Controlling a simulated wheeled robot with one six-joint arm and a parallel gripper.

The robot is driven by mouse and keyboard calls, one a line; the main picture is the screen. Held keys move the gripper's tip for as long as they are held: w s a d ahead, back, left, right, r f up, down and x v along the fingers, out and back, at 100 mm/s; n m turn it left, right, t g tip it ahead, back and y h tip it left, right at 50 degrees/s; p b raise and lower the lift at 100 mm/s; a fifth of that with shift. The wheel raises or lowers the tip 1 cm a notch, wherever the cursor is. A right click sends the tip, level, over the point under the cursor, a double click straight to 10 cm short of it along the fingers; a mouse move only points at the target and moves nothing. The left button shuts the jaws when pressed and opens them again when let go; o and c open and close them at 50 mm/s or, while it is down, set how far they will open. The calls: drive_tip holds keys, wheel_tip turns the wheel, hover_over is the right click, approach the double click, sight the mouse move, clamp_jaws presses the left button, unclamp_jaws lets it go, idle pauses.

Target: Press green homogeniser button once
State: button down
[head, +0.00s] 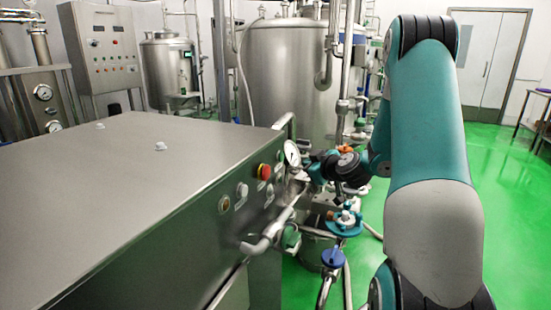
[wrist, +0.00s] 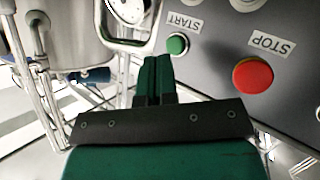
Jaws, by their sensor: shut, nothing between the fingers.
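The green START button (wrist: 177,43) is a small round cap on the grey homogeniser panel (wrist: 215,60), under an upside-down START label (wrist: 184,21) in the wrist view. My gripper (wrist: 157,60) is shut and empty, its fingertips close beside the button, a little to its left and below it in the picture. I cannot tell whether they touch. In the head view my gripper (head: 302,176) is small and partly hidden at the front of the steel homogeniser (head: 130,190). I cannot make out the green button there.
A larger red STOP button (wrist: 253,75) sits to the right of the green one; it also shows in the head view (head: 264,171). A pressure gauge (head: 292,153) and a bent steel pipe (head: 270,232) stick out nearby. A blue-handled valve (head: 333,258) stands below.

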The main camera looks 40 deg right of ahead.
sight(282, 157)
drive_tip(key=shift+m+h, duration=0.3)
drive_tip(key=shift+h, duration=0.6)
drive_tip(key=d, duration=0.1)
drive_tip(key=s+d, duration=0.1)
drive_tip(key=d, duration=0.1)
drive_tip(key=d+f, duration=0.1)
drive_tip(key=shift+s+d, duration=0.2)
drive_tip(key=w+a+p, duration=0.3)
drive_tip(key=w+p, duration=0.4)
drive_tip(key=w, duration=0.1)
drive_tip(key=shift+w+a+p, duration=0.15)
drive_tip(key=shift+a+p, duration=0.1)
drive_tip(key=shift+p, duration=0.1)
idle(0.8)
drive_tip(key=shift+w+a, duration=0.15)
drive_tip(key=shift+w, duration=0.2)
